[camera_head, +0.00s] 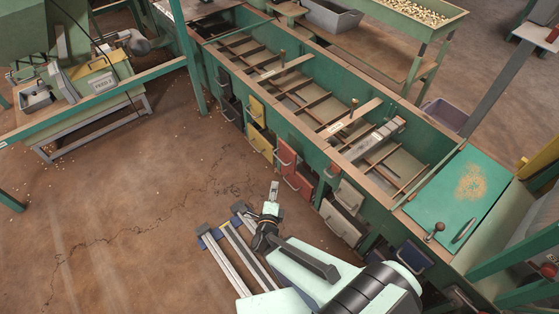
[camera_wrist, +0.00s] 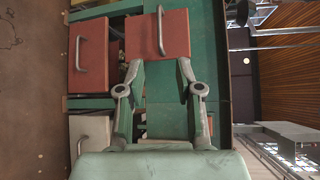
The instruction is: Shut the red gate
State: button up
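Two red panels with metal handles are on the green hopper front. In the head view the upper one (camera_head: 286,152) sits above and left of the lower one (camera_head: 299,183). In the wrist view, which is turned sideways, one red panel (camera_wrist: 174,22) is straight ahead with its handle near its middle. The other red panel (camera_wrist: 88,62) is at the left, with a dark gap between them. I cannot tell which panel is the gate. My gripper (camera_wrist: 159,68) is open and empty, its fingertips near the lower edge of the panel ahead; it also shows in the head view (camera_head: 273,190).
Yellow panels (camera_head: 260,140) are left of the red ones and pale panels (camera_head: 349,196) are right. The open-topped green hopper (camera_head: 310,140) has wooden dividers. Blue-ended rails (camera_head: 238,252) lie beside my arm. The floor (camera_head: 130,220) at the left is mostly clear.

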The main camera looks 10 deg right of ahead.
aim_at(279, 159)
jog(key=b+x, duration=0.6)
jog(key=x, duration=1.1)
jog(key=shift+a, duration=0.1)
grip_shut()
